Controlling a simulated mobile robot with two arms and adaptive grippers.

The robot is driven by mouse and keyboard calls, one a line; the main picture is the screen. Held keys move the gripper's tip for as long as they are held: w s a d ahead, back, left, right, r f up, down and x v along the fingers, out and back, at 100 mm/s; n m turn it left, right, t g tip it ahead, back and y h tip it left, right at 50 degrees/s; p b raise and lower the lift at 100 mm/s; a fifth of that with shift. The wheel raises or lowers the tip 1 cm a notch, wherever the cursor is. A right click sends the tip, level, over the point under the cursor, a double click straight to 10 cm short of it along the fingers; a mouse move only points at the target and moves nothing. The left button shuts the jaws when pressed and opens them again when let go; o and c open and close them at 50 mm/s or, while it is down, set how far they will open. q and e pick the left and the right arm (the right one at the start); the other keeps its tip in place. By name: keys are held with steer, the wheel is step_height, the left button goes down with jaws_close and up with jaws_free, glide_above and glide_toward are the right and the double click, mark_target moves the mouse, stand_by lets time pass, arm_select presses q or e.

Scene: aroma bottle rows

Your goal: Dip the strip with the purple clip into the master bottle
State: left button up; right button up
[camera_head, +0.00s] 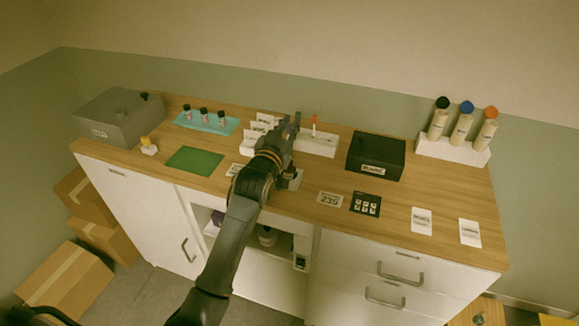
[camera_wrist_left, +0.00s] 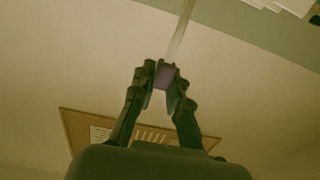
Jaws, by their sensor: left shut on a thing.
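My left gripper (camera_head: 290,126) is over the middle of the counter. In the left wrist view, its fingers (camera_wrist_left: 165,80) are shut on the purple clip (camera_wrist_left: 166,75). A pale, thin strip (camera_wrist_left: 183,35) runs from the clip away from the fingers to the top edge. In the head view the strip cannot be made out. Which bottle is the master bottle is not clear. Three small dark-capped bottles (camera_head: 204,114) stand on a teal tray (camera_head: 232,126) at the back left. My right gripper is not in view.
A white holder (camera_head: 318,147) with an orange-topped strip stands behind the gripper. A black box (camera_head: 376,155) is to its right. Three large bottles (camera_head: 462,126) stand in a white rack (camera_head: 453,152). A grey box (camera_head: 119,117) and a green mat (camera_head: 195,160) are on the left.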

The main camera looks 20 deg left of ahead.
arm_select(q)
steer(key=shift+f, duration=0.65)
stand_by(0.8)
steer(key=shift+f, duration=0.3)
stand_by(0.4)
steer(key=shift+f+b, duration=1.3)
steer(key=shift+f, duration=0.45)
steer(key=shift+r, duration=0.2)
step_height(320, 180, up, 8)
steer(key=p, duration=0.8)
steer(key=shift+r, duration=0.1)
